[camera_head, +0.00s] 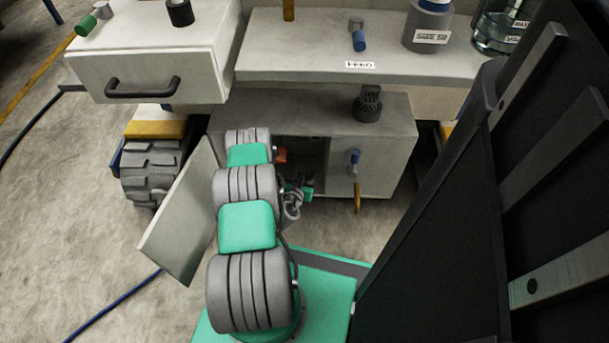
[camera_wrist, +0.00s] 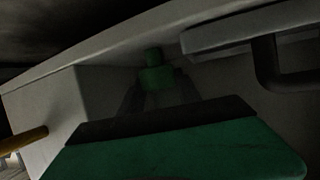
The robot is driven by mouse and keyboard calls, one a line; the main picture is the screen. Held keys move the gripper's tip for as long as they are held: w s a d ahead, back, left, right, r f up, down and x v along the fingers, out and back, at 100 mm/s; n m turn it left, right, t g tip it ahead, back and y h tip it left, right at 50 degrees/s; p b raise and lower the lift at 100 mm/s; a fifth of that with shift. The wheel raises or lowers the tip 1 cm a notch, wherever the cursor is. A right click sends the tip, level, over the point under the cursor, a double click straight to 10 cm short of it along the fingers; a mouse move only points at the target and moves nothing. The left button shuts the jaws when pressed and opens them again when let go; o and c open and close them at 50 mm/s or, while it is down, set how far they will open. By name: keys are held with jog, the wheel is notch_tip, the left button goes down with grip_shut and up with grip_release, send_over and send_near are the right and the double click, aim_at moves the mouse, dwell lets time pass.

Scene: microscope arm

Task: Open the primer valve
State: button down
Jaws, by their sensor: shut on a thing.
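No part can be named as the primer valve with certainty. A blue-handled valve (camera_head: 354,157) is on the front of the low grey cabinet (camera_head: 390,150), right of its opening. Another blue-handled fitting (camera_head: 358,40) is on the counter above, behind a small white label (camera_head: 359,65) that is hard to read. My gripper (camera_head: 306,190) is low by the cabinet opening, mostly hidden by my arm. In the wrist view my gripper (camera_wrist: 158,88) is shut on a small green thing (camera_wrist: 155,75) under a pale ledge. The dim light hides its exact shape.
The cabinet door (camera_head: 182,220) stands open at the left. A yellow handle (camera_head: 357,198) hangs at the cabinet front. A drawer with a dark handle (camera_head: 142,90) juts out at upper left. A dark panel (camera_head: 450,220) fills the right side. A blue hose (camera_head: 115,305) lies on the floor.

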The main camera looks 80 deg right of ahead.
jog(key=c, duration=0.8)
grip_release()
jog(key=shift+c, duration=0.2)
jog(key=p+v, duration=0.3)
jog(key=v, duration=0.4)
jog(key=shift+a, duration=0.4)
jog(key=shift+w+r, duration=0.1)
jog(key=shift+r, duration=0.05)
